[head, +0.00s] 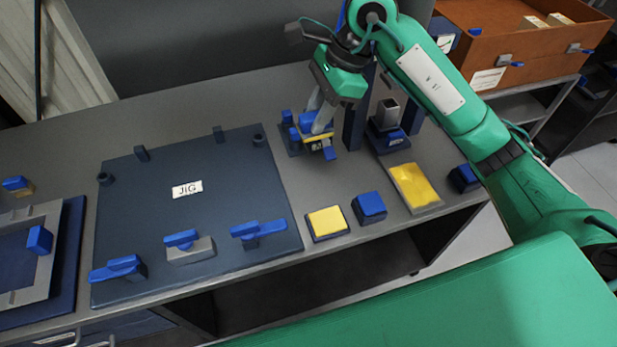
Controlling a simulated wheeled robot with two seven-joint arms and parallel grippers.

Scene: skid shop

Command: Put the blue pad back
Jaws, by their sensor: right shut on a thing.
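My right gripper (318,128) reaches down from the top over the bench, right of the jig plate's back corner. It is shut on a small blue-and-yellow piece (319,139), partly hidden by the fingers. I cannot tell whether this is the blue pad, or whether it touches the blue fixture behind it. A blue block with a padlike top (370,206) sits near the bench's front edge, beside a yellow-topped pad (327,222) in a dark holder. Another dark blue block (463,178) lies at the bench's right end. My left gripper is out of view.
The dark jig plate (225,215) with blue-handled clamps fills the bench's middle. A blue stand (389,137) with a metal block is right of my gripper. An orange bin (510,40) stands behind right.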

